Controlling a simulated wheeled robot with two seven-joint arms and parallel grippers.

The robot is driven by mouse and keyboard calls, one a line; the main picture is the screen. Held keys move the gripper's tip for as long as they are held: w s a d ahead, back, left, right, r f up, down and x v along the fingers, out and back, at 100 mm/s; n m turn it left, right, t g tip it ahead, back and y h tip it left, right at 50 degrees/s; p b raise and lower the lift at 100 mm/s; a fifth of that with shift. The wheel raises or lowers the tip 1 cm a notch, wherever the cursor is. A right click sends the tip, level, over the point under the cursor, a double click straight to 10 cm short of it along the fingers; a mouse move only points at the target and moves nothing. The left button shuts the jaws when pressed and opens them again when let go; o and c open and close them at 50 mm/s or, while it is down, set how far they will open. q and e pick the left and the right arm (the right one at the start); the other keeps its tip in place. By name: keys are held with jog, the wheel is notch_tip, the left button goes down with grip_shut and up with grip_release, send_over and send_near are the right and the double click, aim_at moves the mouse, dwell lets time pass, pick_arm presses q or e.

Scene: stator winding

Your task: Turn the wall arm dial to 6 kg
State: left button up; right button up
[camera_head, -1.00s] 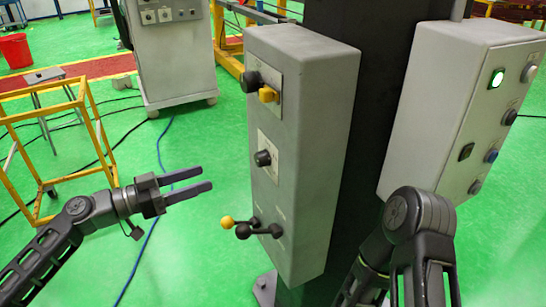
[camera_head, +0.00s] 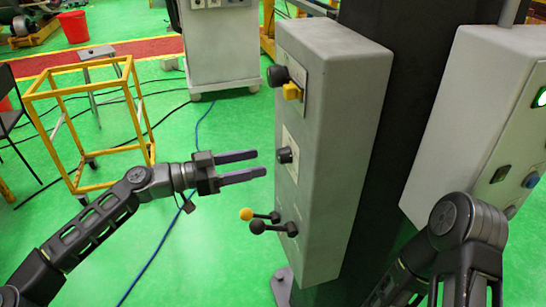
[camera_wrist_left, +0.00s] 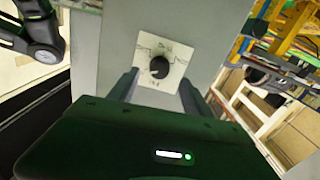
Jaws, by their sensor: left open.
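A grey control box (camera_head: 340,130) stands on a dark post. On its left face is a black dial knob (camera_head: 285,155) on a pale plate, at mid height. In the left wrist view the same dial knob (camera_wrist_left: 159,67) sits on a white plate with markings too small to read. My left gripper (camera_head: 261,163) is open and empty, left of the dial and apart from it, fingers pointing at it. In the left wrist view its fingers (camera_wrist_left: 157,88) show on either side below the plate. My right arm shows at lower right, but its gripper is not visible.
Above the dial are a black knob (camera_head: 277,76) and a yellow switch (camera_head: 292,91). Below are a yellow-tipped lever (camera_head: 247,214) and a black-tipped lever (camera_head: 258,227). A second grey box (camera_head: 465,120) is at right. A yellow frame (camera_head: 148,118) stands at left.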

aim_at(278, 158)
pick_arm(q)
jog(key=p+x, duration=0.1)
jog(key=x, duration=0.4)
jog(key=shift+w+d, duration=0.15)
jog(key=shift+d, duration=0.1)
jog(key=shift+c, duration=0.6)
grip_shut()
